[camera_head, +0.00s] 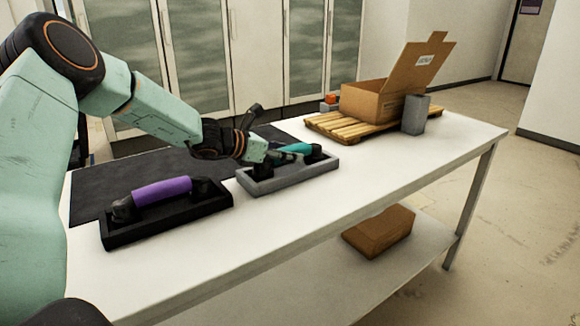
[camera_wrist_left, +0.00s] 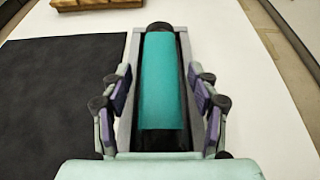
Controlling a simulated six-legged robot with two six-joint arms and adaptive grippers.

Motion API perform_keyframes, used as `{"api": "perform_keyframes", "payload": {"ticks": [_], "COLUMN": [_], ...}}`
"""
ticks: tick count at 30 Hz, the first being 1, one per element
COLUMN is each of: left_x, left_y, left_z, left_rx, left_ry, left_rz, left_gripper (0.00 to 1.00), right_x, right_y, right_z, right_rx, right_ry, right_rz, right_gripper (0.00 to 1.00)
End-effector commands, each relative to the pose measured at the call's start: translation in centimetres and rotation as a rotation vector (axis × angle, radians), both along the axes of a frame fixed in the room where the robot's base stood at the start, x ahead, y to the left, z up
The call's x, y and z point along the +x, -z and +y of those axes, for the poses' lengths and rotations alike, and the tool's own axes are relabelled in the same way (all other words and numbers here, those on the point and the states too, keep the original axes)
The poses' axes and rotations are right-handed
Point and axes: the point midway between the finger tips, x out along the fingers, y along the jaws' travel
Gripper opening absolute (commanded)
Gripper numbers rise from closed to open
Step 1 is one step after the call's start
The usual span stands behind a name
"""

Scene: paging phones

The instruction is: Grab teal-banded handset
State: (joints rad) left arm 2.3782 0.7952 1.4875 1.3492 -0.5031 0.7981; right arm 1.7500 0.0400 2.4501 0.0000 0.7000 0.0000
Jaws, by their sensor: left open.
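The teal-banded handset (camera_head: 297,148) rests on its grey cradle (camera_head: 290,180) near the middle of the table. My left gripper (camera_head: 285,155) is at this handset, reaching in from the left. In the left wrist view the teal band (camera_wrist_left: 163,85) lies lengthwise between the open fingers of my left gripper (camera_wrist_left: 163,95). The fingers stand on either side of it, with a visible gap on each side. The handset's near end is hidden by the gripper's body. My right gripper is not in view.
A purple-banded handset (camera_head: 161,190) lies on a black cradle (camera_head: 170,222) to the left. A dark mat (camera_head: 105,180) covers the table's back left. A wooden pallet (camera_head: 338,127) bears an open cardboard box (camera_head: 372,103), with a grey container (camera_head: 415,115) beside it. The table's front right (camera_head: 400,170) is clear.

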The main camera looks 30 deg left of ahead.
Motion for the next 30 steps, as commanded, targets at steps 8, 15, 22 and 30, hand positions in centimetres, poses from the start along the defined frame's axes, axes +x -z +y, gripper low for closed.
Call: {"api": "perform_keyframes", "payload": {"ticks": [8, 15, 22, 30], "left_x": [1.03, 0.99, 0.99, 0.99], "left_y": [0.43, 0.39, 0.38, 0.37], "left_z": [-0.44, -0.43, -0.43, -0.43], "left_rx": [0.0, 0.0, 0.0, -0.001], "left_ry": [0.0, 0.0, 0.0, 0.0], "left_rz": [-0.001, -0.001, -0.001, -0.002], "left_gripper": [0.6, 0.51, 0.32, 0.09], "right_x": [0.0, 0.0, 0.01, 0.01], "right_y": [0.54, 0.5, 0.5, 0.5], "right_z": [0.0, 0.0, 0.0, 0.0], "right_rx": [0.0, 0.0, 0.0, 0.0], "right_ry": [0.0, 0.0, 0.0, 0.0], "right_rz": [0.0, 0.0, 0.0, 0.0], "right_gripper": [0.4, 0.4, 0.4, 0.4]}}
